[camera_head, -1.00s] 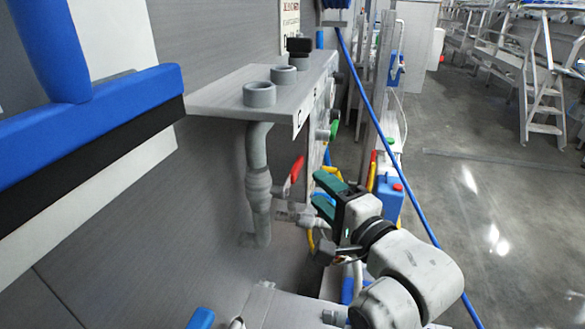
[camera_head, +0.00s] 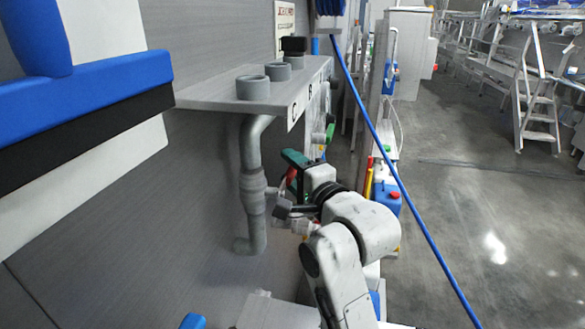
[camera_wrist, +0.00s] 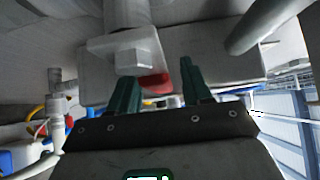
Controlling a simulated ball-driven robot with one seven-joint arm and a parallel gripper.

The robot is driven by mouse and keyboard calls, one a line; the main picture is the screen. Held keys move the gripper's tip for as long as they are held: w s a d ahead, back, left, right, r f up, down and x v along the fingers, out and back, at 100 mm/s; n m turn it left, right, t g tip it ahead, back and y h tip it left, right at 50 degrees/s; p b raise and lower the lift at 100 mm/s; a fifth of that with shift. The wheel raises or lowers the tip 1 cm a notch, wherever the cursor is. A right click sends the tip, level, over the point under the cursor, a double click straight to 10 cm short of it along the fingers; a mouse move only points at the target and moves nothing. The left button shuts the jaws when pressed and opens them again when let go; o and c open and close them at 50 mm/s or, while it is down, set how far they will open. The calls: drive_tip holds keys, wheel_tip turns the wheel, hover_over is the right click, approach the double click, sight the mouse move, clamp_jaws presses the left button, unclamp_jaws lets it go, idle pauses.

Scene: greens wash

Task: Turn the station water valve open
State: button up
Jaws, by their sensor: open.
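The valve's red lever (camera_head: 291,174) is beside the grey vertical pipe, under the shelf, mostly hidden behind my gripper (camera_head: 296,166). In the wrist view, the red lever (camera_wrist: 156,83) shows between the two green fingers of my gripper (camera_wrist: 158,75), nearer the left finger. A pale bracket with a bolt (camera_wrist: 132,56) covers part of it. My gripper is open, with a gap between its fingers. I cannot tell whether either finger touches the lever.
A grey shelf (camera_head: 222,97) with round cups juts out above the pipe (camera_head: 252,192). A blue hose (camera_head: 392,170) hangs to the right of my arm. A blue container with a red cap (camera_head: 388,198) stands behind it. Open floor lies at right.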

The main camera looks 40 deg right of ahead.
clamp_jaws()
idle(0.4)
